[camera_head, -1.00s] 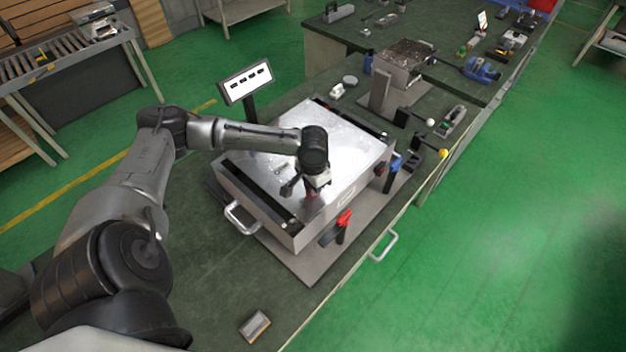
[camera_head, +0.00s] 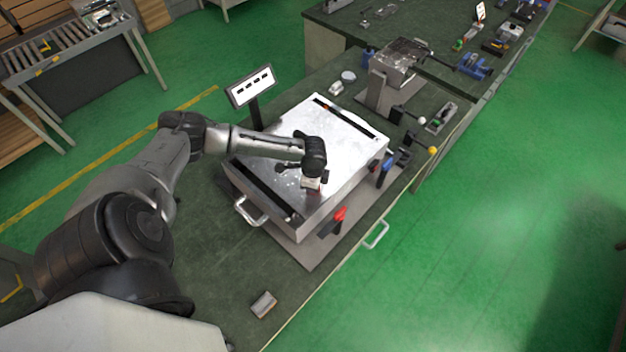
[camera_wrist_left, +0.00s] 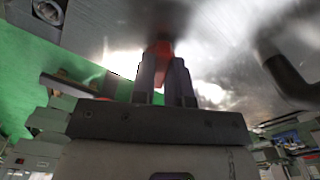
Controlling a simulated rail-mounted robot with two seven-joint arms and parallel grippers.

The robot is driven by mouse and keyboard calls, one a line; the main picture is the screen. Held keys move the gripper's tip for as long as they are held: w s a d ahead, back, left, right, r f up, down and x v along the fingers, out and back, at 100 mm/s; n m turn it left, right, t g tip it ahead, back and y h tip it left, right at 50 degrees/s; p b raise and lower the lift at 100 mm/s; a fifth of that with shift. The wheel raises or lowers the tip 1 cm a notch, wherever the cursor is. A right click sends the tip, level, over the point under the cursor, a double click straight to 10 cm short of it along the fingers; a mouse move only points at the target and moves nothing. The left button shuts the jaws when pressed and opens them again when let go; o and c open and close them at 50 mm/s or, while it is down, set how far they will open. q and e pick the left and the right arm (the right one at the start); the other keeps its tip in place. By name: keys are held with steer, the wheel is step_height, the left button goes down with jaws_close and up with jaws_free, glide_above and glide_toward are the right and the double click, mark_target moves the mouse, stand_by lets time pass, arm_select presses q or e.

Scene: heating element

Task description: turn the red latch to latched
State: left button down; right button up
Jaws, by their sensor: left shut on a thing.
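The metal box (camera_head: 330,128) of the heating element stands on the bench with its shiny lid up. My left gripper (camera_head: 313,190) reaches over the front edge of the lid, pointing down. In the left wrist view, my left gripper's fingers (camera_wrist_left: 166,80) are shut on a red piece, which looks like the red latch (camera_wrist_left: 158,52). Only its upper part shows between the fingers, and I cannot tell how far it is turned. In the head view the gripper mostly hides it. My right gripper is in neither current view.
A separate red-handled lever (camera_head: 340,213) stands close to the right of the gripper, by the box's front side. A blue-handled lever (camera_head: 384,172) stands further along. A display (camera_head: 250,87) is behind the box. A small block (camera_head: 263,304) lies on the clear near bench.

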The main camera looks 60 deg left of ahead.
arm_select(q)
steer(key=m+p, duration=0.1)
steer(key=m, duration=0.3)
steer(key=shift+r, duration=0.1)
steer(key=shift+m+p, duration=0.35)
steer(key=shift+m, duration=0.55)
steer(key=c, duration=1.1)
jaws_free()
steer(key=shift+r, duration=0.35)
step_height(320, 180, up, 13)
steer(key=shift+b, duration=0.65)
